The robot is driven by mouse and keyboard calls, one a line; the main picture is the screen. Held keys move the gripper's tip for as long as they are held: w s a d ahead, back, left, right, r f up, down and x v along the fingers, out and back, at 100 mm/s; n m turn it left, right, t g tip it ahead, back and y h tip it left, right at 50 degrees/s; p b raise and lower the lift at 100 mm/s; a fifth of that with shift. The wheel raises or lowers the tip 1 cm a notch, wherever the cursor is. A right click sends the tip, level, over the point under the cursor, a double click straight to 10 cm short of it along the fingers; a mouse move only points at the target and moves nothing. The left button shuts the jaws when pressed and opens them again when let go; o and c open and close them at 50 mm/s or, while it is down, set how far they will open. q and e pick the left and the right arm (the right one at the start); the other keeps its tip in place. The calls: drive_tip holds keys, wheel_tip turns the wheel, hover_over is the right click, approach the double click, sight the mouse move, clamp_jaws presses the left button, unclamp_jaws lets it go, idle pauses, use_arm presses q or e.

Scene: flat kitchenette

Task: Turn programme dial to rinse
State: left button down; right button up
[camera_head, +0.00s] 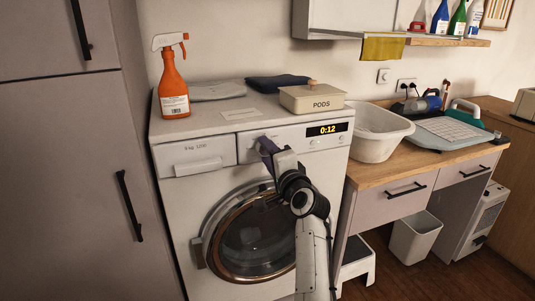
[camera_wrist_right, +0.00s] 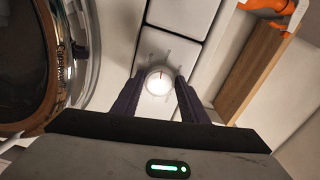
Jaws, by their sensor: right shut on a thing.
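The washing machine (camera_head: 180,215) is white, with a display (camera_head: 327,129) reading 0:12. The programme dial (camera_wrist_right: 158,82) shows in the right wrist view as a round white knob with a red pointer line. Small marks surround it on the panel. The pointer lies roughly toward the top of that picture; I cannot read which programme it marks. My right gripper (camera_head: 267,149) is at the front panel, left of the display, and hides the dial in the head view. Its dark fingers (camera_wrist_right: 159,84) are shut on the dial, one on each side. My left gripper is not in view.
An orange spray bottle (camera_head: 173,82) and a PODS box (camera_head: 312,98) stand on the machine. A white basin (camera_head: 378,134) sits on the wooden counter (camera_head: 377,176) to the right. A tall cabinet (camera_head: 70,180) stands at left.

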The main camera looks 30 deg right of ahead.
drive_tip(key=shift+m, duration=0.9)
drive_tip(key=o, duration=1)
